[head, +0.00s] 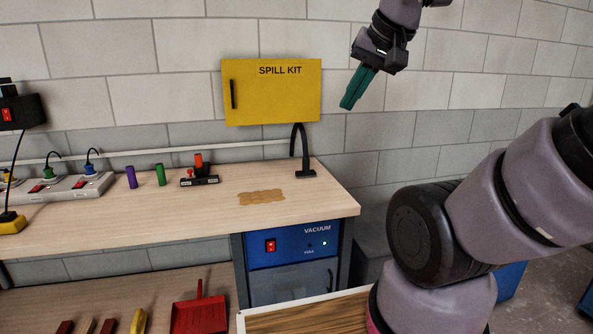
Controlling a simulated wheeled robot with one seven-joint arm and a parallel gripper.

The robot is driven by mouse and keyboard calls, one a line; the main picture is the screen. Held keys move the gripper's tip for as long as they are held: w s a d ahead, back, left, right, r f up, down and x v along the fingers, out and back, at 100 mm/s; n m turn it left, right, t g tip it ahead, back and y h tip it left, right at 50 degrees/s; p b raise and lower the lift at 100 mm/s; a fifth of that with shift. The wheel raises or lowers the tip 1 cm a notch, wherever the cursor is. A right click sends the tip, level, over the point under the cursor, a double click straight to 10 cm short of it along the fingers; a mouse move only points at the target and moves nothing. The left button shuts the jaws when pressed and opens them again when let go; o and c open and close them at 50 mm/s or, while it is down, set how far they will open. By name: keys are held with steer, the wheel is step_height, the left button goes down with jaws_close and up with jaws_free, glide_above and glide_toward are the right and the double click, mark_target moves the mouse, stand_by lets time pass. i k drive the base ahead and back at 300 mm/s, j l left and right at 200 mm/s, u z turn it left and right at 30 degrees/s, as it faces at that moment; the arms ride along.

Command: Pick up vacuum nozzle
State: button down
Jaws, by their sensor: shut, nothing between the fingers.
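The vacuum nozzle (306,172) is black, with a flat foot and a curved black hose or neck rising from it. It stands at the right end of the workbench (215,210), below the yellow cabinet. My gripper (346,107) has teal fingers pointing down and to the left. It is shut and empty, in the air above and to the right of the nozzle, clear of it. A blue vacuum unit (290,247) labelled VACUUM sits under the bench's right end, with a red switch.
A tan spill (261,197) lies left of the nozzle. A yellow SPILL KIT cabinet (275,105) hangs on the wall behind. A purple cylinder (131,177), a green cylinder (160,174) and a black stand with an orange piece (199,174) are further left. A red dustpan (199,313) lies below.

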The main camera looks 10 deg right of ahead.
mark_target(306, 172)
steer(key=i, duration=1.1)
